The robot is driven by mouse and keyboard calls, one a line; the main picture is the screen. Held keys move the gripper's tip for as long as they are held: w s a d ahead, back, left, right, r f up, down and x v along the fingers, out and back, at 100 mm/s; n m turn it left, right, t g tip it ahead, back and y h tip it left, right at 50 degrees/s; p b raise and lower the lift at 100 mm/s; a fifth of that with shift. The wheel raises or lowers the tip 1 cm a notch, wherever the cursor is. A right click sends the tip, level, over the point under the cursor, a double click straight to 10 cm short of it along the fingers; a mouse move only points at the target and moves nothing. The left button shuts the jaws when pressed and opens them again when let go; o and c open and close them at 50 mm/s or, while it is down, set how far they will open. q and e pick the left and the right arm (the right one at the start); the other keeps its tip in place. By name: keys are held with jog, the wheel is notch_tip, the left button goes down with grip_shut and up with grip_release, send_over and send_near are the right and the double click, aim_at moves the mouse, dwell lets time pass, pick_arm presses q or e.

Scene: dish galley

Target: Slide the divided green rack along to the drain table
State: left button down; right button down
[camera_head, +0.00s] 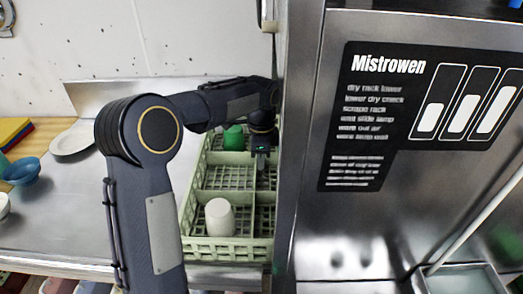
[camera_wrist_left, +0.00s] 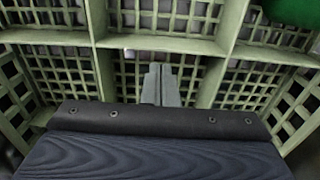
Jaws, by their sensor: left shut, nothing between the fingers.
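The divided green rack (camera_head: 222,246) is pale green with a grid floor and several compartments. It lies on the steel counter against the left side of the steel machine. A white cup (camera_head: 219,218) stands in its front compartment and a green cup (camera_head: 233,138) in a back one. My left gripper (camera_head: 260,165) points down into the rack's right side. In the left wrist view its shut, empty fingers (camera_wrist_left: 160,85) are close to a rack divider (camera_wrist_left: 165,43); contact cannot be told. My right gripper is out of view. I cannot tell which surface is the drain table.
The steel machine (camera_head: 340,225) with a black label panel (camera_head: 370,165) fills the right. On the left are a white plate (camera_head: 73,139), a blue bowl (camera_head: 22,171) and coloured boards (camera_head: 14,130). The steel counter (camera_head: 70,205) has clear room left of my arm.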

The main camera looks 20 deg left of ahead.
pick_arm(q)
send_over(261, 183)
jog(key=shift+f, duration=2.15)
